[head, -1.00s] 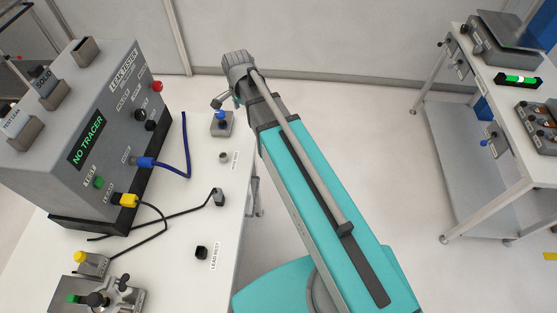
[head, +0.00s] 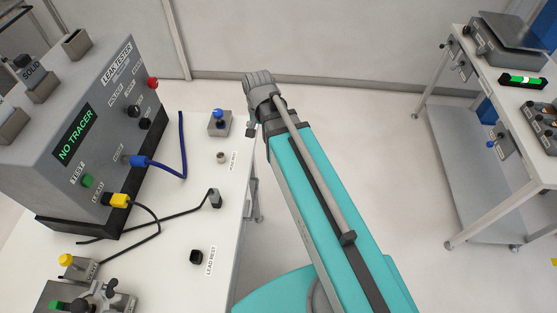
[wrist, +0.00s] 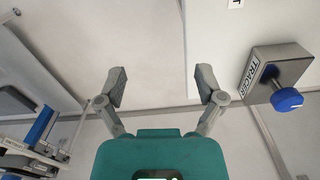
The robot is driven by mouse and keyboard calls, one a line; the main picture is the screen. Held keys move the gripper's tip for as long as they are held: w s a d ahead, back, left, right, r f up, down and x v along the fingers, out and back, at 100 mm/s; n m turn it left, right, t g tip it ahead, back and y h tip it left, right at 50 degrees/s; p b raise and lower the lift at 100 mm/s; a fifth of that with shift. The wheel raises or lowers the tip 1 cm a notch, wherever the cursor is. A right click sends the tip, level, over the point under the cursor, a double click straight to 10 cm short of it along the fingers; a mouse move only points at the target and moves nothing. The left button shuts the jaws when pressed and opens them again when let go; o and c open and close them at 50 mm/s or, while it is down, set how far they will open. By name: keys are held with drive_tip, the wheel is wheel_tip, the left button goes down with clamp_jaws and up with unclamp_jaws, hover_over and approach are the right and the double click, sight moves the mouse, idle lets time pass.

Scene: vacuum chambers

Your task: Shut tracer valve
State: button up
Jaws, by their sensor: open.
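The tracer valve is a grey block (head: 219,129) with a blue knob (head: 218,113), near the right edge of the white bench. In the wrist view its block (wrist: 276,66), labelled TRACER, and blue knob (wrist: 287,99) are at the right, outside my fingers. My gripper (wrist: 162,77) is open, with nothing between its fingers. In the head view my arm's end is just right of the valve and apart from it; the gripper is mostly hidden there. I cannot tell the valve's setting.
The leak tester (head: 95,110) reads NO TRACER and stands left of the valve. A blue hose (head: 183,150) and black leads run from it. A lead rest (head: 197,257) lies nearer on the bench. Another bench (head: 500,205) stands far right, with open floor between.

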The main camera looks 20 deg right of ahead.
drive_tip(key=s+d+f+n+b, duration=0.3)
drive_tip(key=s+f+n+b, duration=0.1)
drive_tip(key=s+n, duration=0.1)
drive_tip(key=shift+s+f+n, duration=0.2)
drive_tip(key=shift+s+n, duration=0.2)
